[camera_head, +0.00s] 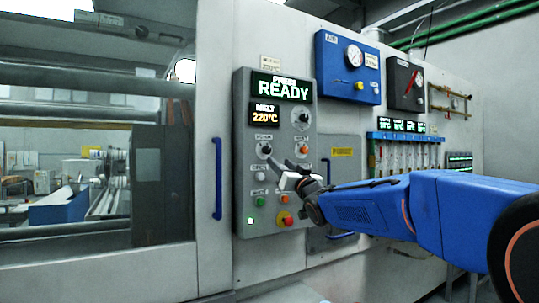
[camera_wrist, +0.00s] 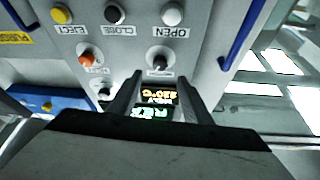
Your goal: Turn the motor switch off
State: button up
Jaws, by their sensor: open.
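The motor switch (camera_head: 264,149) is a dark knob on a light round base, at the left of the grey control panel under the displays. Its small label is hard to read. In the upside-down wrist view the dark knob (camera_wrist: 159,60) shows just beyond and between my fingertips, and its exact setting is unclear. My gripper (camera_head: 283,166) is open in front of the panel, just below and right of the knob in the head view. In the wrist view my gripper (camera_wrist: 159,80) has its two fingers apart with nothing between them; contact with the knob cannot be seen.
The control panel (camera_head: 242,190) also bears a READY display (camera_head: 280,88), an orange knob (camera_head: 303,150), an upper knob (camera_head: 302,118), a white button (camera_head: 262,176) and a red stop button (camera_head: 286,218). Blue handles (camera_head: 217,175) stand out beside it.

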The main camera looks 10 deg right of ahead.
aim_at(268, 151)
jog(key=x, duration=0.9)
jog(key=shift+w+a+r, duration=0.1)
jog(key=shift+w+r, duration=0.1)
jog(key=shift+w, duration=0.15)
jog(key=c, duration=1.1)
jog(key=shift+o, duration=0.2)
